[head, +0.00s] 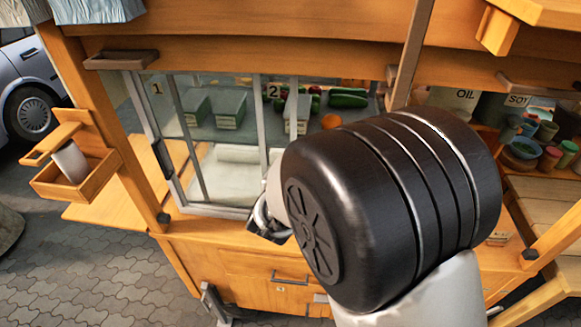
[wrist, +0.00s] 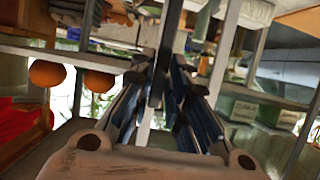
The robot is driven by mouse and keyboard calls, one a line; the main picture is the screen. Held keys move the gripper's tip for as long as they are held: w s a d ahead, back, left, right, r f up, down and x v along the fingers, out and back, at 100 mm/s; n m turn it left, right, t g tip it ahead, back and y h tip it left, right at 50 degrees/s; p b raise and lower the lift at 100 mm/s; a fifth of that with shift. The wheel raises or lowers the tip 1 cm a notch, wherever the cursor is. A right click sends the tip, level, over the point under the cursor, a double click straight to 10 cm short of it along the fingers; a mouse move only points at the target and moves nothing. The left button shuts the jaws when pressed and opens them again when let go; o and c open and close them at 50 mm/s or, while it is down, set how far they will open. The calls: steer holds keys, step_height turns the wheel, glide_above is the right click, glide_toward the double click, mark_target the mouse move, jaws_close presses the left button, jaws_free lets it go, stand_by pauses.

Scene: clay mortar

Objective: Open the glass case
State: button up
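The glass case (head: 228,210) is set in the wooden stall in the head view, with grey-framed panes marked 1 and 2. A dark handle (head: 162,158) is on its left frame. My gripper (head: 265,222) is at the lower front of the case, largely hidden behind my black arm joint. In the wrist view, my gripper's two dark fingers (wrist: 162,78) point forward with a dark upright bar (wrist: 157,45) between their tips. Whether the fingers press on this bar cannot be made out. The right part of the case front is hidden by my arm.
Green boxes (head: 229,108) and dark green vegetables (head: 348,99) are inside the case. A small wooden box (head: 85,180) sticks out at the left. Jars and an OIL container (head: 452,98) stand on the right shelf. Paved floor (head: 90,265) is clear at the lower left.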

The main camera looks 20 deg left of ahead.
steer(key=o, duration=0.3)
steer(key=v, duration=1.2)
steer(key=shift+r, duration=0.1)
